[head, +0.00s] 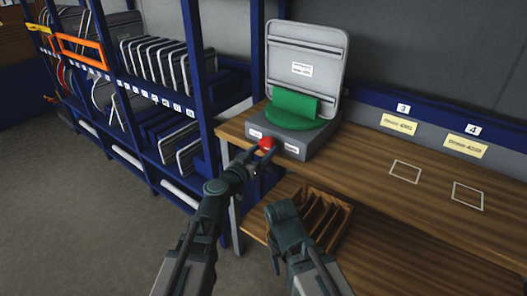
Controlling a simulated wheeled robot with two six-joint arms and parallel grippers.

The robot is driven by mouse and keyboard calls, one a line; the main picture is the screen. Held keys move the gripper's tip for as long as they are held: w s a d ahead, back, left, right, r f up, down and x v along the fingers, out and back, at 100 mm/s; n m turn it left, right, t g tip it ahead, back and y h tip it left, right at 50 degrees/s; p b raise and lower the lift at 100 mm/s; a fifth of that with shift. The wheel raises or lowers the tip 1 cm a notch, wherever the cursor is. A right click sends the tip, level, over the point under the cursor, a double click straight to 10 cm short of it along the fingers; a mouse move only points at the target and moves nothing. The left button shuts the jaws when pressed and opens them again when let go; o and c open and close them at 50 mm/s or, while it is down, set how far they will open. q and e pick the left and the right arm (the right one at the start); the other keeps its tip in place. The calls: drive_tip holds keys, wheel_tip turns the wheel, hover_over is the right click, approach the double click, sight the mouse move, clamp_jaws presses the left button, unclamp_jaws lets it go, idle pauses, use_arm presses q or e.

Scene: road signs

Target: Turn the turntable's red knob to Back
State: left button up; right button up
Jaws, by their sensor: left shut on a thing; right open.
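The turntable is a grey box (308,142) with a round green top (288,122), at the left end of the wooden bench. A green block (295,103) stands on the green top, in front of an upright grey sign panel (325,50). The red knob (267,143) is on the box's front face, between two small white labels too small to read. My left gripper (261,149) is shut on the red knob, its fingers on either side of it. My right gripper (276,236) is open and empty, low in front of the bench.
A wooden slotted tray (338,217) sits on the lower shelf, near my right gripper. The bench top (365,165) is clear right of the turntable, with white outlined squares and tags 3 and 4 behind. A blue rack (203,85) with grey panels stands at left.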

idle(0.6)
use_arm(q)
drive_tip(key=o, duration=1.4)
